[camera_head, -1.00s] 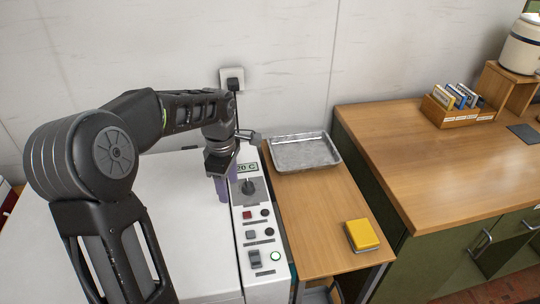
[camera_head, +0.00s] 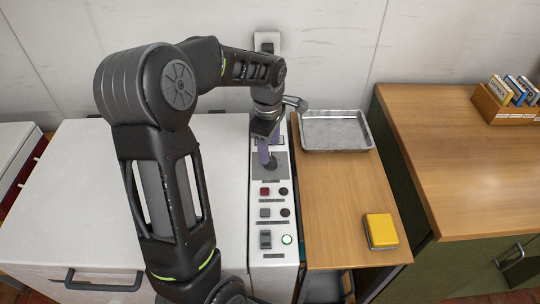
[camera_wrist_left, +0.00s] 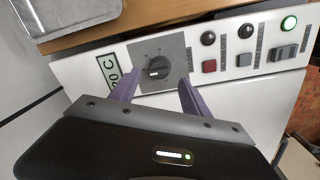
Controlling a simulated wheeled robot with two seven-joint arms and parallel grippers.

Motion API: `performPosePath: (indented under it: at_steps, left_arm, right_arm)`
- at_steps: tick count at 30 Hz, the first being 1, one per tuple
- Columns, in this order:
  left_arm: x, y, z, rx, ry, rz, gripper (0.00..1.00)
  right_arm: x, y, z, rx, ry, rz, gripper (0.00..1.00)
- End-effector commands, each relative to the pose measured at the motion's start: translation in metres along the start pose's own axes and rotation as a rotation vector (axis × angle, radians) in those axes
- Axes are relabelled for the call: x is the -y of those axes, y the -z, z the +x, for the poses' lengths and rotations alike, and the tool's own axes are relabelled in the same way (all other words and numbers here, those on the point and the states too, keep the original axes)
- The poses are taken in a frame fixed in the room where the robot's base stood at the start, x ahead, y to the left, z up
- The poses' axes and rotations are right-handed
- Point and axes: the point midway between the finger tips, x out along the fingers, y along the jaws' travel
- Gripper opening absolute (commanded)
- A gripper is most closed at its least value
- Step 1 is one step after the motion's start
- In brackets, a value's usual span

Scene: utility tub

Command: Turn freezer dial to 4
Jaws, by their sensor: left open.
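The freezer dial (camera_wrist_left: 158,68) is a dark round knob on a grey square plate, set in the white control panel (camera_head: 272,215). In the head view the dial (camera_head: 270,163) is partly covered by my left gripper (camera_head: 264,152). In the left wrist view my left gripper (camera_wrist_left: 155,90) is open, with its two purple fingers apart on either side of the dial's plate. The knob sits between and beyond the fingertips, and I cannot tell whether they touch it. The numbers around the dial are too small to read. My right gripper is not in view.
The panel also holds a green display (camera_wrist_left: 119,73), a red button (camera_head: 265,191), black knobs, a rocker switch (camera_head: 265,239) and a lit green button (camera_head: 287,239). A wooden side table to the right bears a metal tray (camera_head: 336,131) and a yellow block (camera_head: 381,231).

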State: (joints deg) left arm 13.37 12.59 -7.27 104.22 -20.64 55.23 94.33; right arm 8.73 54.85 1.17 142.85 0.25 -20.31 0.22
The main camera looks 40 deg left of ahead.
Motion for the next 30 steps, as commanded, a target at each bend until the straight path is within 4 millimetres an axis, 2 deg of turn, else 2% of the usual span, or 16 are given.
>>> performPosePath:
  at_steps: [3,9,19,30]
  left_arm:
    - [0.001,0.000,0.019,-0.001,0.005,0.001,0.55]
    - [0.000,0.000,0.043,0.000,0.002,0.001,0.55]
    - [0.000,0.000,0.049,0.000,0.000,0.000,0.55]
    - [0.000,0.000,0.048,0.000,0.000,0.001,0.25]
  right_arm:
    - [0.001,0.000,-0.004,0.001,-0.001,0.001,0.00]
    - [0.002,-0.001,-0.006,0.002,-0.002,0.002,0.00]
    - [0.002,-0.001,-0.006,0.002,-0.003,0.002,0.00]
    - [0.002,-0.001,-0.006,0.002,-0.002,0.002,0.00]
